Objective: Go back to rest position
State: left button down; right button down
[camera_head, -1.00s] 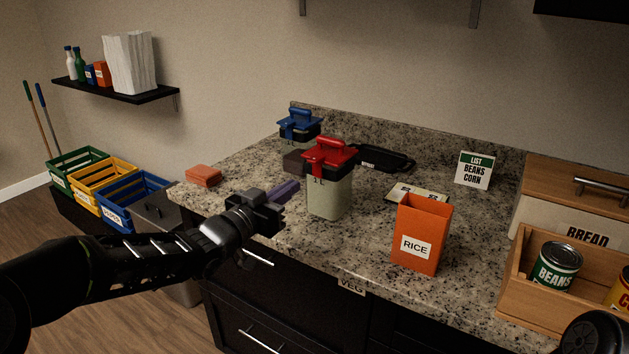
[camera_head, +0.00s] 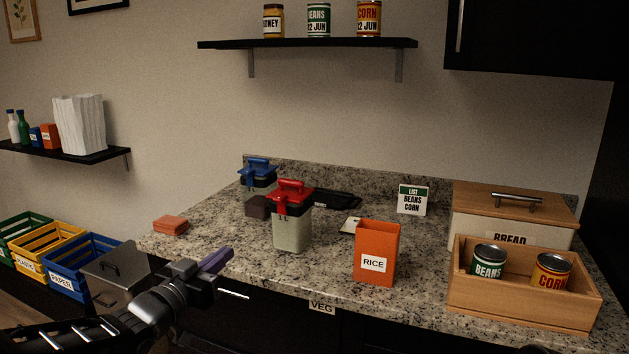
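My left arm comes in at the bottom left, and its gripper (camera_head: 216,261) points up and right in front of the counter's front edge. Its purple-grey fingers overlap in this view, so I cannot tell whether there is a gap between them. No held object shows, and the gripper looks apart from the things on the counter.
The granite counter (camera_head: 205,222) holds an orange box (camera_head: 170,225), a red-lidded canister (camera_head: 292,232), a blue-lidded canister (camera_head: 257,172), a RICE box (camera_head: 377,255), a list sign (camera_head: 412,199), a bread box (camera_head: 512,218) and a wooden crate (camera_head: 520,305) with two cans. Crates (camera_head: 85,262) stand at left.

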pick_arm(q)
jog(key=s+d+f+n+g+y, duration=0.1)
jog(key=s+f+n+g, duration=0.2)
jog(key=f, duration=0.8)
jog(key=s+d+f+n+g+y+p, duration=0.15)
jog(key=s+f, duration=0.25)
jog(key=f, duration=0.7)
jog(key=s+d+f+n+g+y+b, duration=0.1)
jog(key=s+f+n+g, duration=0.2)
jog(key=f, duration=0.8)
jog(key=s+d+f+g, duration=0.2)
jog(key=s+f, duration=0.3)
jog(key=s, duration=0.4)
jog(key=s+d+f+g+p, duration=0.1)
jog(key=s+d+f+g, duration=0.2)
jog(key=s+f, duration=0.3)
jog(key=s+d+f+m+g, duration=0.1)
jog(key=s+d+f+g, duration=0.2)
jog(key=s, duration=0.9)
notch_tip(320, 180, down, 2)
jog(key=shift+s+d+f+h+p, duration=0.15)
jog(key=shift+s+h+p, duration=0.2)
jog(key=shift+p, duration=0.05)
